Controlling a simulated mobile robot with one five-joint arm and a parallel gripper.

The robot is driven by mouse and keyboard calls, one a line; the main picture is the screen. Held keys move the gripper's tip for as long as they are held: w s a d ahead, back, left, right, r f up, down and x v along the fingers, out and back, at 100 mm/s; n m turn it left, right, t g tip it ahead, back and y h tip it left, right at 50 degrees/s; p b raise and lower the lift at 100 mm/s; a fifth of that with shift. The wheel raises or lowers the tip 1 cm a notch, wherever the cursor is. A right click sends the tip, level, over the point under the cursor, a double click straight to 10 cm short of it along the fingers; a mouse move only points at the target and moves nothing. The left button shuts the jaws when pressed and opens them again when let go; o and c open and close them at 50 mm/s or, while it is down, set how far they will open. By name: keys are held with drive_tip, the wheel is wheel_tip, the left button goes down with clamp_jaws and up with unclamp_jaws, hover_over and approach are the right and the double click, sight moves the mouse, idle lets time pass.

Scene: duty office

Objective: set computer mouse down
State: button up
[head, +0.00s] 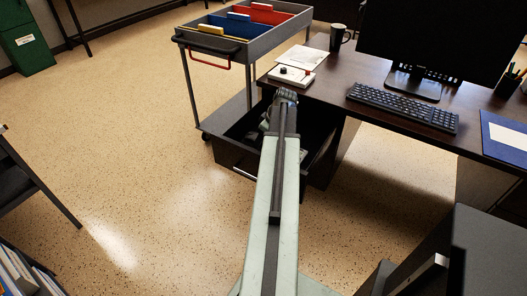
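My arm reaches out over the open drawer (237,158) of the desk (330,92). My gripper (286,94) is at its far end, close to the desk's left front edge. It is small and seen from behind, so I cannot tell whether it is open or shut. I cannot make out a computer mouse; it may be hidden by the gripper. The drawer has some pale items inside, partly covered by my arm.
A white box-like object (300,80) with small dark and red items, papers (304,57), a mug (338,38), a keyboard (403,106) and a monitor (440,35) occupy the desk. A file trolley (262,42) stands left.

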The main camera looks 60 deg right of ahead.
wheel_tip(320, 180, down, 4)
drive_tip(key=b, duration=0.4)
drive_tip(key=shift+r, duration=0.3)
drive_tip(key=shift+f, duration=0.25)
drive_tip(key=o, duration=1.5)
drive_tip(key=shift+r, duration=0.1)
drive_tip(key=shift+o, duration=0.2)
drive_tip(key=p+v, duration=1.1)
drive_tip(key=v, duration=0.1)
drive_tip(key=shift+p, duration=0.3)
drive_tip(key=shift+r, duration=0.15)
